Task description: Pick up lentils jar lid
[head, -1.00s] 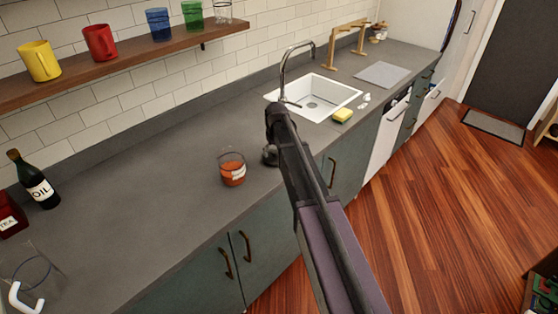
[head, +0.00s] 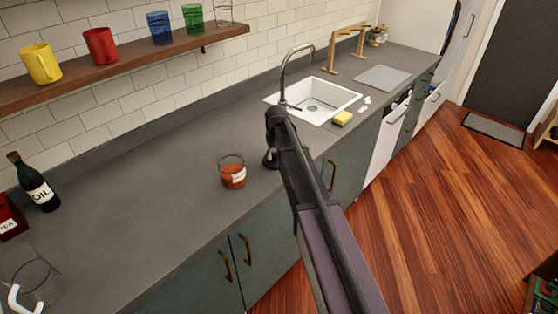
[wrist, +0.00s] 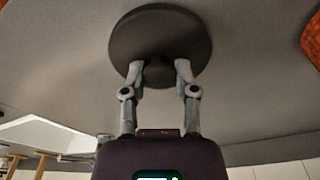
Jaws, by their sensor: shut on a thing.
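The lentils jar lid (wrist: 160,30) is a dark round disc with a small knob, seen close in the wrist view. My gripper (wrist: 160,70) is shut on its knob, a finger on each side. In the head view my gripper (head: 270,162) is low over the counter, just right of the open glass jar (head: 233,174) with orange-red lentils. Part of the jar's orange contents shows at the right edge of the wrist view (wrist: 312,40). My arm hides most of the lid in the head view. I cannot tell whether the lid touches the counter.
The grey counter (head: 150,205) is clear left of the jar. The sink (head: 315,100) and a yellow sponge (head: 342,118) lie beyond my arm. An oil bottle (head: 36,184) stands at the left; a shelf (head: 125,66) with cups hangs above.

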